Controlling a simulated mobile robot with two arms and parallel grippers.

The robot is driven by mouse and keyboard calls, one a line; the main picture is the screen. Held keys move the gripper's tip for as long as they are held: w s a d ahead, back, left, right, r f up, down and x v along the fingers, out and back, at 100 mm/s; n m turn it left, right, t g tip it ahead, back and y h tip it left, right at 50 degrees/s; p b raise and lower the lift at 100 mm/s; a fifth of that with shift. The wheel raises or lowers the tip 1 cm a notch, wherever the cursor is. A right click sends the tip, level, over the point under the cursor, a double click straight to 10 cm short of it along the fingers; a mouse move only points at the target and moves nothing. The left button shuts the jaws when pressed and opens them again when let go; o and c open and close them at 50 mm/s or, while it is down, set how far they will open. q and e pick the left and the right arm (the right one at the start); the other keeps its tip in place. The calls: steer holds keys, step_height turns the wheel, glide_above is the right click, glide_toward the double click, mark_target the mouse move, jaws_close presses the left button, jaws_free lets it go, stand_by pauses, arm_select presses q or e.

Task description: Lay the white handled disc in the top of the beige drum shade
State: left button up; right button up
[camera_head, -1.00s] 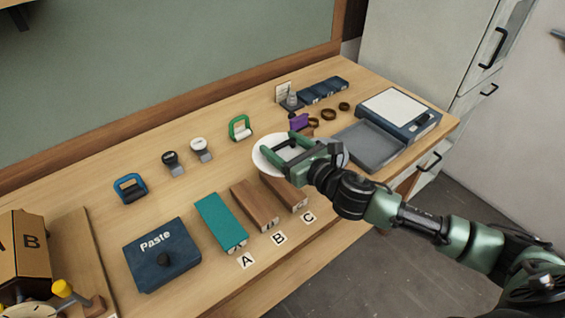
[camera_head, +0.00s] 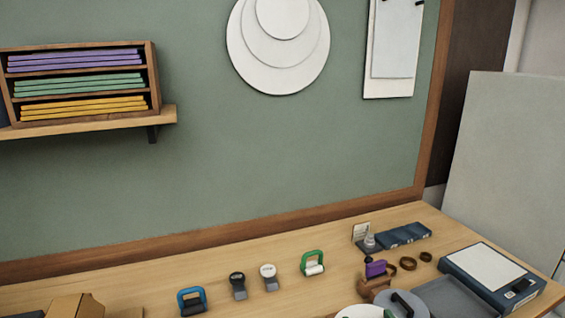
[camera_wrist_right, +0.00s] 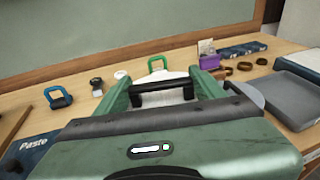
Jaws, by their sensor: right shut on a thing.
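The white handled disc (camera_wrist_right: 172,98) lies between and beyond the fingers of my right gripper (camera_wrist_right: 165,89) in the right wrist view. The green fingers stand at both ends of a dark bar, and the gripper is shut on the disc's handle. In the head view only the far rim of the white disc (camera_head: 360,312) shows at the bottom edge. Whether the disc touches the table cannot be told. The beige drum shade is not in view. My left gripper is not in view.
A grey disc (camera_head: 408,301) with a dark bar lies right of the white disc. The grey tray (camera_head: 455,297) and blue device (camera_head: 490,278) stand further right. Green (camera_head: 313,263) and blue (camera_head: 192,301) handled tools are to the left. Wall discs (camera_head: 278,60) hang above.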

steer(key=s, duration=0.1)
steer(key=s+d+m+h, duration=0.1)
steer(key=s+h, duration=0.1)
steer(key=s, duration=0.1)
steer(key=shift+d+f+m, duration=0.2)
steer(key=shift+d+m, duration=0.1)
steer(key=shift+m, duration=0.1)
steer(key=shift+w, duration=0.1)
steer(key=shift+r, duration=0.1)
